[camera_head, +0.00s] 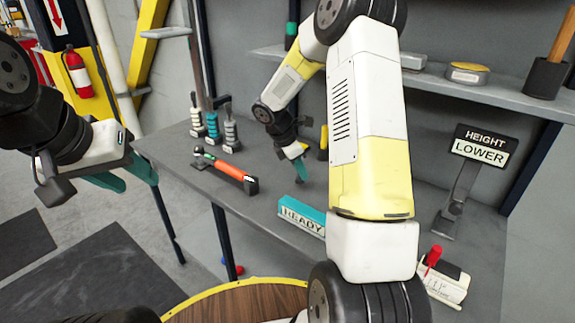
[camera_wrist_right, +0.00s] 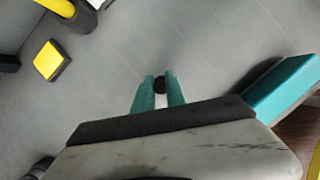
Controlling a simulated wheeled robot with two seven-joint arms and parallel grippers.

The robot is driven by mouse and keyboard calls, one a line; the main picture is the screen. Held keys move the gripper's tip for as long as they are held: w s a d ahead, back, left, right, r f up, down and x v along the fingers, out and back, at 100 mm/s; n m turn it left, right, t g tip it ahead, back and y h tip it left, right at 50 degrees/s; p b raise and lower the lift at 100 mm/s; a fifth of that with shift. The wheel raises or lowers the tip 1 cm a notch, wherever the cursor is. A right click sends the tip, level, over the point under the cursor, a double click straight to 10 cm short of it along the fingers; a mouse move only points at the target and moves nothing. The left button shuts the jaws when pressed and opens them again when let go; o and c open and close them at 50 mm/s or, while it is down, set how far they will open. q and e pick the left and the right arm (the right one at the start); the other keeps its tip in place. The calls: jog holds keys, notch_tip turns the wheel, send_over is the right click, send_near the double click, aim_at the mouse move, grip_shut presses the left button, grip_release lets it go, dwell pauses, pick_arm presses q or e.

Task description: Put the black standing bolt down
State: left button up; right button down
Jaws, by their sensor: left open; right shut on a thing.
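The black bolt (camera_wrist_right: 159,84) shows in the right wrist view as a small dark round end between the teal fingertips. My right gripper (camera_wrist_right: 159,92) is shut on it, above the grey tabletop. I cannot tell whether the bolt touches the tabletop. My left gripper (camera_head: 122,177) is open and empty, off the table's left edge.
A hammer (camera_head: 228,171) with an orange handle lies left of the right gripper. A teal READY block (camera_head: 303,216) is at the front edge. A HEIGHT LOWER sign (camera_head: 480,148) and a red-levered box (camera_head: 445,280) are at right. A yellow-topped block (camera_wrist_right: 51,60) stands near the gripper.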

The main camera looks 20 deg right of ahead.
jog(key=shift+f, duration=0.85)
jog(key=c, duration=1.4)
grip_release()
jog(key=shift+f, duration=0.15)
jog(key=shift+o, duration=0.2)
